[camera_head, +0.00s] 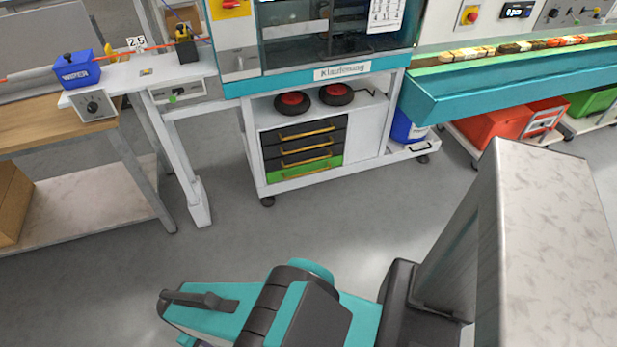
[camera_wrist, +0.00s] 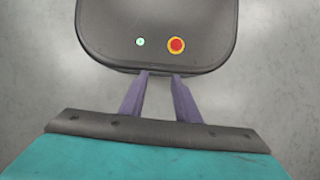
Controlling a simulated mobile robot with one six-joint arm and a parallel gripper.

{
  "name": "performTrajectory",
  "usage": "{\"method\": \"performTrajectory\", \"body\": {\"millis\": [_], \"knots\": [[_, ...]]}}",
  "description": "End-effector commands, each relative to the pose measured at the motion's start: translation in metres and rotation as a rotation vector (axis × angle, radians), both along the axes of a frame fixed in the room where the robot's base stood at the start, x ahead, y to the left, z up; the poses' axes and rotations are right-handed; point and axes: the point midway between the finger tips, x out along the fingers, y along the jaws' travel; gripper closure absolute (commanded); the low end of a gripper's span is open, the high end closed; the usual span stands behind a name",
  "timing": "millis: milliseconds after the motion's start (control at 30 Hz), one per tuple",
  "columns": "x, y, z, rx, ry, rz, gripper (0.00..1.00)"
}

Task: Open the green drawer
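The green drawer (camera_head: 305,168) is the lowest in a stack of drawers in a white wheeled cabinet under the machine labelled Klautmung. It looks shut, and a yellowish bar handle runs across its front. Several black drawers (camera_head: 303,143) with similar handles sit above it. My gripper (camera_wrist: 160,75) shows in the wrist view as two purple fingers set apart, with nothing visible between them. It points at a dark rounded panel with a green light and a red button, over grey floor. The drawer is not in the wrist view. In the head view my arm is folded low in front, well away from the cabinet.
Grey floor (camera_head: 240,225) lies clear before the cabinet. A white bench (camera_head: 125,75) with a blue box (camera_head: 77,70) stands left; its leg (camera_head: 197,200) reaches the floor near the cabinet. A blue container (camera_head: 407,130) and red bin (camera_head: 492,125) stand right.

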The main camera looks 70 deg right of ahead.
Motion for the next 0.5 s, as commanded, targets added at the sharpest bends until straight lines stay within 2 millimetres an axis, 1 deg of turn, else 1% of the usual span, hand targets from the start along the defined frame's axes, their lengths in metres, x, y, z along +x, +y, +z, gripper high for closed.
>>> {"method": "performTrajectory", "body": {"millis": [33, 167, 267, 300, 367, 500], "knots": [[0.011, -0.011, -0.015, 0.006, -0.028, -0.024, 0.71], [0.047, -0.019, -0.045, 0.026, -0.128, -0.13, 0.71], [0.083, -0.027, -0.068, 0.04, -0.223, -0.229, 0.71], [0.098, -0.032, -0.077, 0.045, -0.265, -0.274, 0.71], [0.12, -0.04, -0.088, 0.05, -0.324, -0.341, 0.71], [0.172, -0.067, -0.112, 0.057, -0.464, -0.497, 0.71]]}}
